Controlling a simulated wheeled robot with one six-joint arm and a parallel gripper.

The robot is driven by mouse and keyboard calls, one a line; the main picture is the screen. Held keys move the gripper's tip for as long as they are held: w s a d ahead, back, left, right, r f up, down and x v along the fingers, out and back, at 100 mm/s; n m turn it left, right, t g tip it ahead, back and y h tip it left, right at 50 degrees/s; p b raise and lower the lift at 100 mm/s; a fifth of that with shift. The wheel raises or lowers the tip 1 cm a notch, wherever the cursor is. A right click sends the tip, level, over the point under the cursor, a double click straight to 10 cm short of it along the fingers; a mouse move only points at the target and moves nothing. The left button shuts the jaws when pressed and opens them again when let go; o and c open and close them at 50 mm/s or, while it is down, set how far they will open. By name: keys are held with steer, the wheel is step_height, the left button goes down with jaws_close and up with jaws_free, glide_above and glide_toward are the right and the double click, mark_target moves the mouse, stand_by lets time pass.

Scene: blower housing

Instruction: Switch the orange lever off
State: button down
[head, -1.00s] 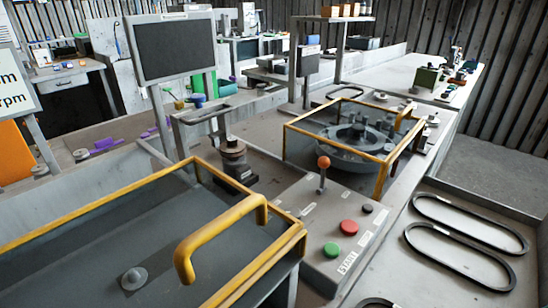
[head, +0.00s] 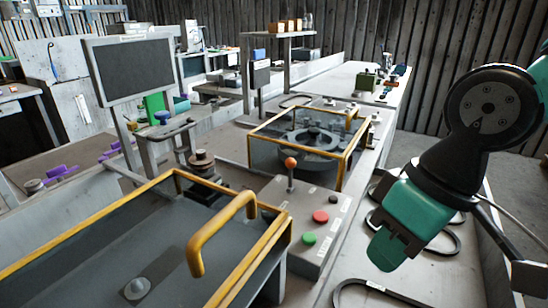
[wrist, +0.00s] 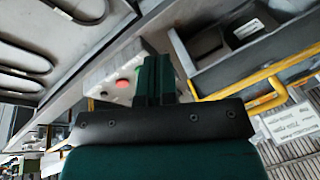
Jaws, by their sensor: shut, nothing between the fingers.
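The orange lever (head: 291,163) is an orange ball on a short dark stem, standing upright on a grey control box (head: 285,205). The box also carries a red button (head: 320,217), a green button (head: 309,238) and a small black knob (head: 333,199). My gripper (head: 384,260) is to the right of the box in the head view, apart from the lever, with its teal fingers shut and empty. In the wrist view my gripper (wrist: 155,62) points toward the box with the red button (wrist: 123,84); I cannot make out the lever there.
A yellow-framed cover with a raised handle (head: 222,230) stands left of the box. A yellow-framed clear guard (head: 310,140) over a round housing stands behind it. Black belts (head: 375,292) lie on the right-hand bench. A screen (head: 130,70) stands at the back left.

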steer(key=w+a+r+m+t+h+p, duration=0.1)
steer(key=w+a+r+h+p, duration=0.15)
steer(key=w, duration=0.45)
steer(key=w+a+r+m+t+h+p, duration=0.1)
steer(key=w+a+p, duration=0.15)
steer(key=w, duration=0.35)
steer(key=w+a+r+m+t+h+p, duration=0.1)
steer(key=w+a+r, duration=0.15)
steer(key=w, duration=0.45)
steer(key=w+a+f+m+t+h+p, duration=0.1)
steer(key=w+a+m+t+h+p, duration=0.1)
steer(key=a, duration=0.8)
steer(key=shift+w+a+m+h+p, duration=0.4)
steer(key=shift+w+m+h+p, duration=0.3)
steer(key=shift+h+p, duration=0.3)
steer(key=shift+w+f, duration=0.1)
steer(key=shift+f, duration=0.05)
steer(key=p, duration=0.2)
glide_toward(291, 175)
step_height(291, 175, down, 3)
steer(key=w+a, duration=0.3)
steer(key=shift+w+d+f+p, duration=0.15)
steer(key=shift+d+p, duration=0.75)
steer(key=shift+d, duration=0.95)
